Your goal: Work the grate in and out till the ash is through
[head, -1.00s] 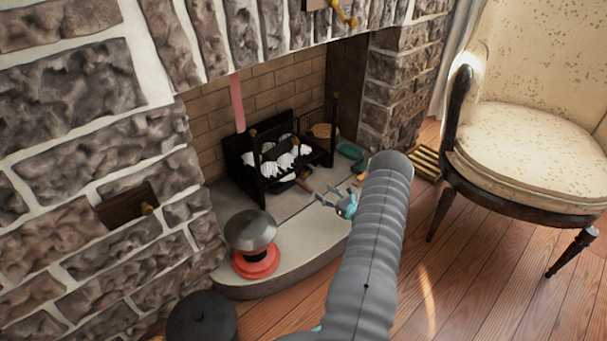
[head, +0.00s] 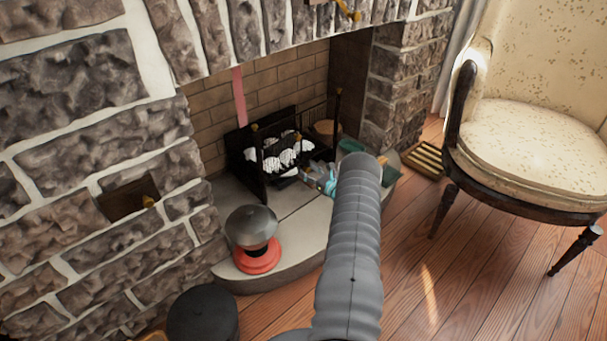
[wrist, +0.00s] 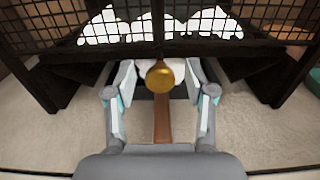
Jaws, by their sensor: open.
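A black fire basket (head: 262,190) stands on the hearth with white lumps (head: 275,158) behind its bars. In the wrist view its dark mesh (wrist: 60,22) and the white lumps (wrist: 105,28) fill the top. A brown handle (wrist: 162,118) sticks out from under the basket towards me. A brass knob (wrist: 160,76) shows above it, in front of the basket. My gripper (head: 318,181) is at the basket's low front. In the wrist view my gripper (wrist: 160,72) is open, one finger each side of the handle; contact cannot be told. The handle's inner end is hidden.
A grey-domed object with a red base (head: 257,256) stands on the hearth at front left, with a black round pot (head: 203,315) below it. A green object (head: 351,146) lies right of the basket. A cream chair (head: 520,140) stands at right.

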